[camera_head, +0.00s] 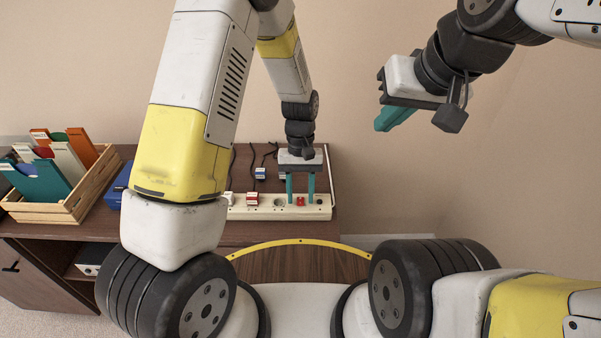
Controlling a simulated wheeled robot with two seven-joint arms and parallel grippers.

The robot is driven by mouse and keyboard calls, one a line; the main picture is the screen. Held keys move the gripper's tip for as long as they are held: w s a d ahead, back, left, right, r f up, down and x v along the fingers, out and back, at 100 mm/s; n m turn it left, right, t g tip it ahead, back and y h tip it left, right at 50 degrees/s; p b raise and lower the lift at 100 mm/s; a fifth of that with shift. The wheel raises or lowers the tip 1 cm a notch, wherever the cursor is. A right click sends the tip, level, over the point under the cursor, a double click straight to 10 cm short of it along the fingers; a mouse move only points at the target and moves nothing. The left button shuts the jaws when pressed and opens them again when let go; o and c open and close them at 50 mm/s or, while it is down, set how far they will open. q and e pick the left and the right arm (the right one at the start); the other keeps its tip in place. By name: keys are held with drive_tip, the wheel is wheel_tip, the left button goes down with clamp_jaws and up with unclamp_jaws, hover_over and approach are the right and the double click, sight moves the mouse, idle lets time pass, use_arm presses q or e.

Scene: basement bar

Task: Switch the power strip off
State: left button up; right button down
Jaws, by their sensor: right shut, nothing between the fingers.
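The white power strip (255,213) lies along the front of a brown cabinet top, with plugs and sockets along it. A red switch (300,201) shows near its right end. My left gripper (300,202) points down over that end. Its two teal fingers are apart, one on each side of the red switch. I cannot tell whether the fingertips touch the strip. My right gripper (391,120) is shut and empty, up in the air at the right, away from the strip.
A wooden crate (75,209) with colored folders stands on the cabinet (50,228) at the left. A blue box (117,188) stands beside it. Plugs with dark cables (253,160) lie behind the strip. A wall rises close behind the cabinet.

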use_arm(q)
drive_tip(key=v, duration=0.7)
drive_tip(key=shift+r, duration=0.2)
wheel_tip(320, 180, up, 15)
drive_tip(key=t+h, duration=0.2)
drive_tip(key=t, duration=0.2)
hover_over(300, 198)
drive_tip(key=s+a, duration=0.3)
drive_tip(key=a, duration=0.4)
drive_tip(key=s+a+r+t, duration=0.5)
drive_tip(key=s+a+r, duration=0.2)
drive_tip(key=s+r, duration=0.2)
drive_tip(key=shift+s+m, duration=0.3)
drive_tip(key=shift+s, duration=0.85)
